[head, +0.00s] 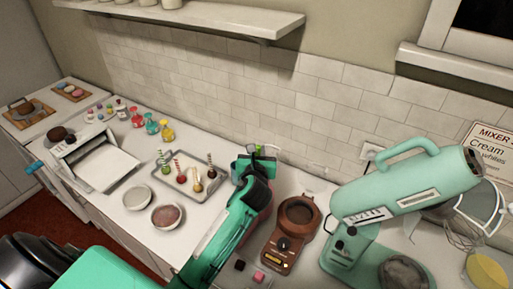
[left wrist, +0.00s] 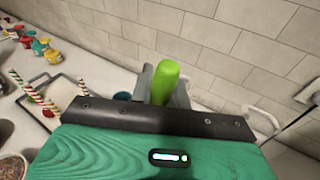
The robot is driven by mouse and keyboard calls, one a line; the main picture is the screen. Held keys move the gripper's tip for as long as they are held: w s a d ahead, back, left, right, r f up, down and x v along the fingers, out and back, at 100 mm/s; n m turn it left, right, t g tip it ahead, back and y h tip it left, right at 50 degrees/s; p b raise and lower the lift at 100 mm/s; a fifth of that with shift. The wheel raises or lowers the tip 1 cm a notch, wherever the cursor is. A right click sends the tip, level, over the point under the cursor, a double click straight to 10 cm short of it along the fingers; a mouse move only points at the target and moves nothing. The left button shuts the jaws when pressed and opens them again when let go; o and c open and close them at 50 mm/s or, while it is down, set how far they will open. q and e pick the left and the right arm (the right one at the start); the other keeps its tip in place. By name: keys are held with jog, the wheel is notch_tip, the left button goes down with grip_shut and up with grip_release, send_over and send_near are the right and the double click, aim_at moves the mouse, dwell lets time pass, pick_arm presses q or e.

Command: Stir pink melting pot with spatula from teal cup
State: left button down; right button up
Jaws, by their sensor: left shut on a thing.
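My left gripper (head: 262,151) is at the back of the counter, near the tiled wall. In the left wrist view, my left gripper (left wrist: 165,90) is shut on the bright green handle of the spatula (left wrist: 165,80), which points up. The spatula's lower end is hidden by the gripper. A sliver of a teal rim, likely the teal cup (left wrist: 123,97), shows just left of the fingers. In the head view a pinkish edge, likely the pink melting pot (head: 254,226), shows beside my forearm, which hides most of it. My right gripper is not in view.
A brown melting pot (head: 286,236) stands right of my left arm, with a pink cube (head: 259,277) and a dark cube (head: 239,265) in front. A mint mixer (head: 405,187) fills the right. A tray (head: 172,182) with striped-stick treats and two bowls (head: 166,216) stand left.

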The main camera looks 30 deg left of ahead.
pick_arm(q)
notch_tip(320, 180, down, 10)
jog(key=b, duration=0.5)
jog(key=shift+b, duration=0.35)
jog(key=shift+f, duration=0.2)
dwell(0.3)
jog(key=shift+f, duration=0.4)
jog(key=shift+a, duration=0.1)
